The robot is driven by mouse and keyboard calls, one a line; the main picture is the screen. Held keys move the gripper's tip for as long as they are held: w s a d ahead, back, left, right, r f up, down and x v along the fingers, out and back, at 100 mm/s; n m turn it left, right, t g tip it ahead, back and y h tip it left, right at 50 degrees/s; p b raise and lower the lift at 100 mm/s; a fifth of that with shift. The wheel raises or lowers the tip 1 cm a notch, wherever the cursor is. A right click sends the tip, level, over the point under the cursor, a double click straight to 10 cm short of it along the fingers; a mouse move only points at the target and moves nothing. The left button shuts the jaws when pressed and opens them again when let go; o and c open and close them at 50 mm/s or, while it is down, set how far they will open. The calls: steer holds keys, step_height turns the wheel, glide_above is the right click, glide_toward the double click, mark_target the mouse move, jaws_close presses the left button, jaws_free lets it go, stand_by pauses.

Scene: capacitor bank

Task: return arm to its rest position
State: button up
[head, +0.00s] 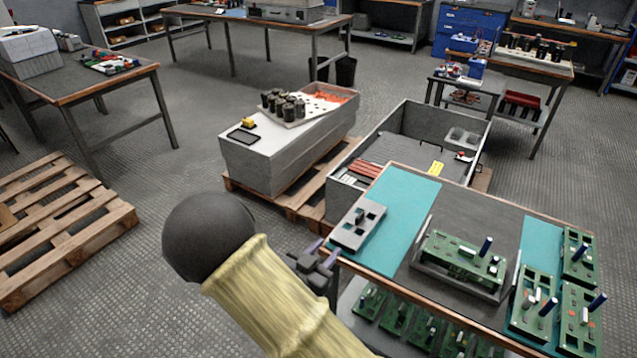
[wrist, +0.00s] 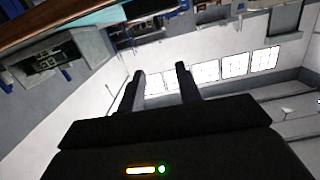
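My gripper (head: 322,254) shows in the head view just right of my yellow-sleeved arm link, which hides part of it. It is beside the left edge of the workbench (head: 402,268). In the wrist view its two dark fingers (wrist: 162,82) stand apart with nothing between them. My arm is bent, with its round black joint up at the left of the sleeve. The wrist view is tilted and looks past the fingers toward a pale wall with bright panels. The wrist itself is mostly hidden in the head view.
The workbench carries a grey plate (head: 357,226), a green circuit board (head: 462,257) in a dark holder and several boards at right. A grey bin (head: 455,120) and a white case (head: 262,163) stand behind. A wooden pallet (head: 62,222) lies left. Floor between is clear.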

steer(key=s+d+r+n+g+y, duration=0.3)
steer(key=s+d+n+g+y, duration=0.15)
steer(key=s+d+g, duration=0.2)
steer(key=s+d+r+n+g+y, duration=0.3)
steer(key=s+d+g+y, duration=0.2)
steer(key=s, duration=0.3)
step_height(320, 180, up, 19)
steer(key=p, duration=1.9)
steer(key=shift+w+f, duration=0.2)
steer(key=shift+w, duration=0.2)
steer(key=shift+a+t, duration=0.1)
steer(key=shift+t, duration=0.15)
